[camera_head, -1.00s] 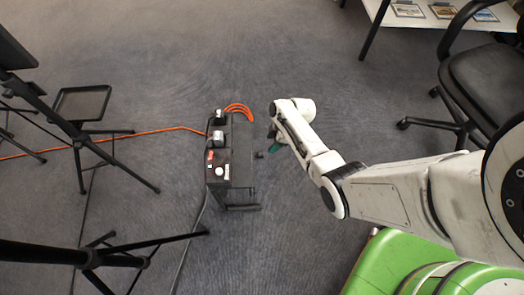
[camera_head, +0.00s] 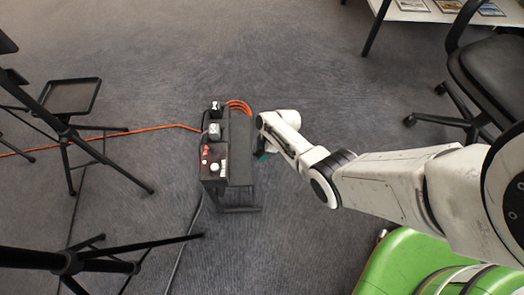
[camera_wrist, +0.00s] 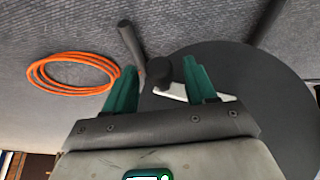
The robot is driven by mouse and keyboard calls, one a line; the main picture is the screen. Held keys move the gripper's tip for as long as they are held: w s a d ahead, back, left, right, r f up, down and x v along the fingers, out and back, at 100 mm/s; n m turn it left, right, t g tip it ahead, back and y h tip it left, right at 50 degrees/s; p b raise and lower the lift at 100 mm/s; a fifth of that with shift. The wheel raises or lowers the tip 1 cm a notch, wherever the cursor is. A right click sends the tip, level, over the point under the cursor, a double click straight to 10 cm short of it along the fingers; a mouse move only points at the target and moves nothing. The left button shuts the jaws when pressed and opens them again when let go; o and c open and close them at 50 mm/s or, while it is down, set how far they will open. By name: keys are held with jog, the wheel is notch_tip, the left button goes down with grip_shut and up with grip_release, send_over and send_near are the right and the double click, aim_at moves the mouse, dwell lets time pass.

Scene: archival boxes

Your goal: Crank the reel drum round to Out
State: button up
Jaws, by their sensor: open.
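The reel drum (camera_wrist: 272,95) is a large dark disc at the right in the wrist view. A pale crank arm (camera_wrist: 172,95) lies across its face and ends in a dark round knob (camera_wrist: 162,72). My gripper (camera_wrist: 161,69) is open, its green fingers apart on either side of the knob; I cannot tell whether they touch it. In the head view my gripper (camera_head: 263,156) is at the right side of the dark reel unit (camera_head: 240,160) and hides the crank. No Out mark is readable.
A dark bar (camera_wrist: 130,48) stands beside the left finger. An orange cable coil (camera_wrist: 70,72) lies on the carpet. Black stands (camera_head: 72,97) are at the left, with an orange cable (camera_head: 150,130) crossing the floor. A chair (camera_head: 490,80) and table (camera_head: 410,10) are at upper right.

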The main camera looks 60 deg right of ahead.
grip_shut()
dwell(0.5)
